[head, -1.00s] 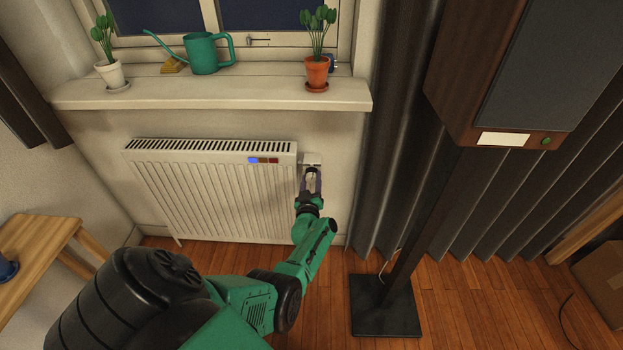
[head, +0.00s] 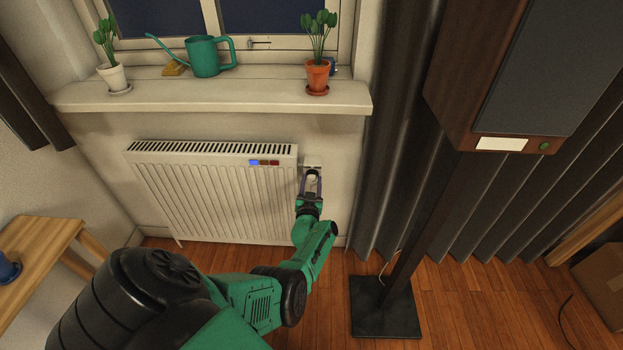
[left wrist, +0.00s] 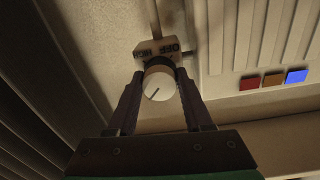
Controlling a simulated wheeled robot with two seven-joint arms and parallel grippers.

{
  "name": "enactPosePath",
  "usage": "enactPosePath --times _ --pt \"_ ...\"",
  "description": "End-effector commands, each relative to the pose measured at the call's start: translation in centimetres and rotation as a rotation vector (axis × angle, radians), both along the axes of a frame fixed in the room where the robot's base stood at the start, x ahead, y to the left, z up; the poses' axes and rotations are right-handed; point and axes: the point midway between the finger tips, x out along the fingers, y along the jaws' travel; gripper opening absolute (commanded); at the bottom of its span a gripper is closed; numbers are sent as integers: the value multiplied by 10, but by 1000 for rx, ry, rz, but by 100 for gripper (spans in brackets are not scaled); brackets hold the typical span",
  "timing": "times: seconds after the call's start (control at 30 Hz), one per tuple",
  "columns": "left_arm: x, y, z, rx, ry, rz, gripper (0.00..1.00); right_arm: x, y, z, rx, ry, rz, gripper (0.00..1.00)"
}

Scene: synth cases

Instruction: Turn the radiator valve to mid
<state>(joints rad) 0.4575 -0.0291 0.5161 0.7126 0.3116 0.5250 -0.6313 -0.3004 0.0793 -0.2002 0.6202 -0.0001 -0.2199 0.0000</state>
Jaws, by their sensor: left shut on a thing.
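The white radiator (head: 215,195) hangs on the wall under the windowsill. Its round white valve knob (head: 312,183) is at the right end. My left gripper (head: 312,174) is shut on the knob, one finger on each side. In the left wrist view the knob (left wrist: 159,87) has a dark pointer line slanting to the lower left of that picture. The radiator's blue square (head: 254,162) looks bright, while the amber and red squares (head: 274,163) look dimmer. My right gripper is out of view.
The sill (head: 220,92) above holds a green watering can (head: 205,58) and two potted plants. Dark curtains (head: 385,150) and a speaker stand (head: 385,305) are close on the right. A wooden table (head: 35,245) is at the left.

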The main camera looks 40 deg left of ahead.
Motion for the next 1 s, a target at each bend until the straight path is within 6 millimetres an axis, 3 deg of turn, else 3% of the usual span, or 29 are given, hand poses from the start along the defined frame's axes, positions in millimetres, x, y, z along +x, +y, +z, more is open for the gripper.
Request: enactPosePath --times 0.27,0.3,0.37,0.4,0.77,1.0 --pt "0 0 -1 -1 1 -1 0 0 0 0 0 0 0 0" --pt "0 0 -1 -1 1 -1 54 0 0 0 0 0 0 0" --pt "0 0 0 -1 0 -1 77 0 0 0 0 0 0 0" --pt "0 0 0 -1 0 -1 80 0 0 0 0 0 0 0" --pt "-4 -3 2 -1 0 -1 80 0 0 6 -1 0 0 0" --pt "-43 -31 8 -3 4 -1 80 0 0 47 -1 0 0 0"
